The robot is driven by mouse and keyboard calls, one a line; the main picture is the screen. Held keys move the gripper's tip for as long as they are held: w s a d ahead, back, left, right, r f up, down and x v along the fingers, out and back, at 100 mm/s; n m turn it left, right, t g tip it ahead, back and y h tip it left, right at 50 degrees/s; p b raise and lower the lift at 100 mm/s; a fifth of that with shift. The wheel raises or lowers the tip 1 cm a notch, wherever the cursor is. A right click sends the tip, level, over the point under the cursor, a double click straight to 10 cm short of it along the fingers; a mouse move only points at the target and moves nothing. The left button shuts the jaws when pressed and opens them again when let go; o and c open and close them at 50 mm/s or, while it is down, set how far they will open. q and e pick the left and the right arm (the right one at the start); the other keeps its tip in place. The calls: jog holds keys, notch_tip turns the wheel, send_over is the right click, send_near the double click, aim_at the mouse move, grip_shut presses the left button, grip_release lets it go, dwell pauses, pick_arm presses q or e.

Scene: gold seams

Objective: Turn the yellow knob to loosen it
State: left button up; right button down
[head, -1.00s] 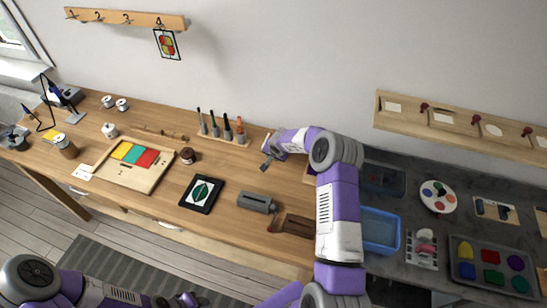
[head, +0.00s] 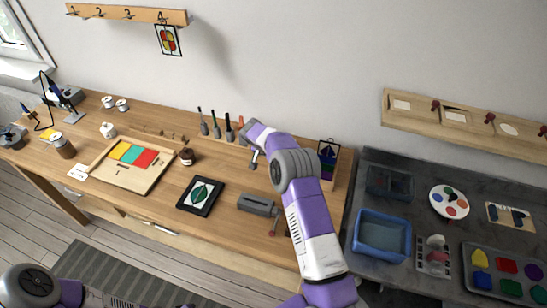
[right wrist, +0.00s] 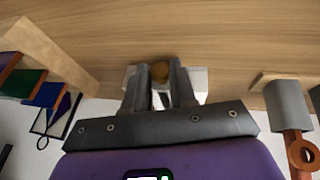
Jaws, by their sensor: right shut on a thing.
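The yellow knob (right wrist: 160,71) shows in the right wrist view as a small round gold piece on a pale block (right wrist: 200,78) against the wood. My right gripper (right wrist: 162,84) has one finger on each side of it and is shut on it. In the head view my right gripper (head: 254,160) is low over the back of the wooden bench, right of the upright tools. The knob is hidden there behind the gripper and arm. My left arm (head: 40,285) is at the bottom left, and its gripper is out of the picture.
Upright tools (head: 229,128) stand close to the left of my right gripper. A rack with a coloured glass panel (head: 327,152) stands to the right. A grey tool (head: 258,203) and a black-framed leaf picture (head: 200,194) lie in front. A blue bin (head: 382,236) is farther right.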

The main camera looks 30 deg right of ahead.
dwell(0.3)
jog(key=c, duration=1.2)
grip_release()
jog(key=v, duration=0.7)
jog(key=shift+r, duration=0.25)
jog(key=shift+a, duration=0.1)
